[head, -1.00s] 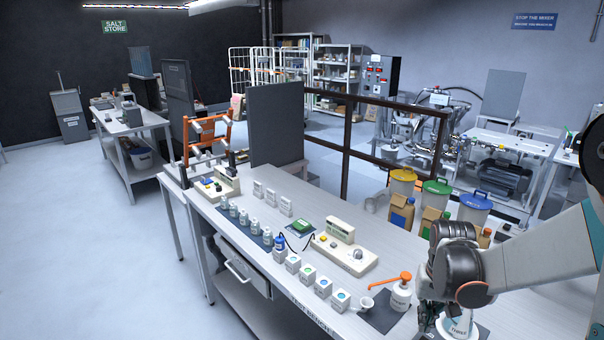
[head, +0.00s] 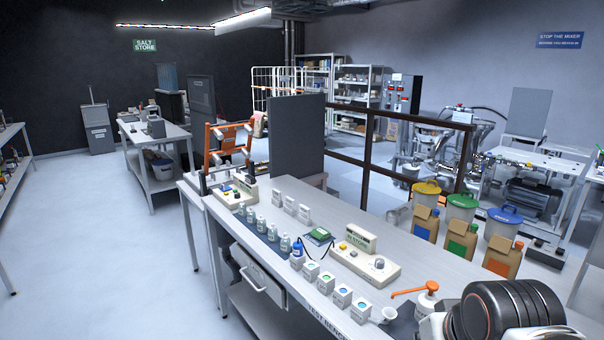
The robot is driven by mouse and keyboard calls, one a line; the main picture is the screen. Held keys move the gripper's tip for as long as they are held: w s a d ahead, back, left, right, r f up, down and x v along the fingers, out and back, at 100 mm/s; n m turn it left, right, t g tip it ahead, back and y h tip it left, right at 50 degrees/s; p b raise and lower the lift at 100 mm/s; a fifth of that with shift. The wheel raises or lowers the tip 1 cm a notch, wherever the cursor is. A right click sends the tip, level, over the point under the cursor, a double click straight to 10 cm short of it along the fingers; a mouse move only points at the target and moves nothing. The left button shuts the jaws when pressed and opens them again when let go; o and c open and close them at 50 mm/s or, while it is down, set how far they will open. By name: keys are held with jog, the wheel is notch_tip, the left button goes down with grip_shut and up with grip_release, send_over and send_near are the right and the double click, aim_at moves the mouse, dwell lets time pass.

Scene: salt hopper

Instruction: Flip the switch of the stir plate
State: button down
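Two cream bench devices stand on the long grey test bench (head: 440,262); I cannot tell for sure which is the stir plate. The nearer device (head: 384,276) has an upright display housing, a yellow button and a grey knob on its flat base. The farther device (head: 232,198) has blue and yellow parts on top and stands beside an orange frame. A switch is too small to make out on either. A dark ribbed part of my arm shows at the lower right, apart from both devices. My gripper's fingers are out of view.

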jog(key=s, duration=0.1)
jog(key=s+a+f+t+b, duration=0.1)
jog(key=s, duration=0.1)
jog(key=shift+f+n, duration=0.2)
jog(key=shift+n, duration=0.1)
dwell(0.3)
